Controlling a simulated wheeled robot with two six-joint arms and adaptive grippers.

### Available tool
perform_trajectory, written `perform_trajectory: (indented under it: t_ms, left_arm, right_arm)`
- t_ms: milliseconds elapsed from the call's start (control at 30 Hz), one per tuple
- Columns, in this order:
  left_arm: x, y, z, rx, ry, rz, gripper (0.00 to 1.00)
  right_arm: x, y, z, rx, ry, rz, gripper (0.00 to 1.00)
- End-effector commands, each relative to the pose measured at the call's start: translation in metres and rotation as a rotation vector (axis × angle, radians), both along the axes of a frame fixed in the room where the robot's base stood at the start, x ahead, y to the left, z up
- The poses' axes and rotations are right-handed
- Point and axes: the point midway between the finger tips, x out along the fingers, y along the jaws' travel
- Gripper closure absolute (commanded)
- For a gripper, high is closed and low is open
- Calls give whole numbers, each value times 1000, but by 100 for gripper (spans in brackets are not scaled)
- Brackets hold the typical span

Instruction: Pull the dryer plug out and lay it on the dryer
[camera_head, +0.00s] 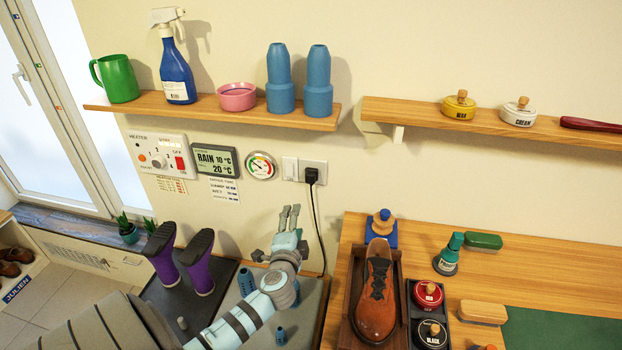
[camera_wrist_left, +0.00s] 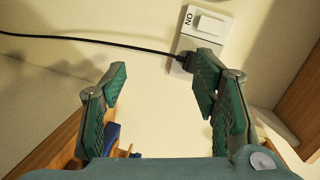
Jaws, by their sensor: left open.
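The black dryer plug (camera_head: 312,176) sits in the white wall socket (camera_head: 319,166). Its black cable (camera_head: 318,225) hangs down the wall toward the grey-topped unit (camera_head: 310,292) with blue posts, which looks like the dryer. My left gripper (camera_head: 290,212) is open and empty, below and left of the plug in the head view. In the left wrist view, the plug (camera_wrist_left: 185,63) shows beyond the open fingers (camera_wrist_left: 160,85), near the right finger. The cable (camera_wrist_left: 90,41) runs off to the left there. My right gripper is not in view.
A wooden shelf (camera_head: 225,112) with a spray bottle and blue cylinders is above the socket. A heater panel (camera_head: 158,153) and gauge (camera_head: 260,165) are left of it.

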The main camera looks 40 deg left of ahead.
Motion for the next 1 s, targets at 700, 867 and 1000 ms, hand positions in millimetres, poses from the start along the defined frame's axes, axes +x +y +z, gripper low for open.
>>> perform_trajectory:
  t_ms: [700, 867, 1000]
  left_arm:
    - [50, 13, 46, 294, -22, -123, 45]
    - [65, 21, 46, 294, -23, -123, 45]
    - [83, 32, 45, 293, -22, -123, 45]
  right_arm:
    - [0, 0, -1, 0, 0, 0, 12]
    - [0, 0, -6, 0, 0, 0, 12]
    - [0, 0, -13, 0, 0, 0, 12]
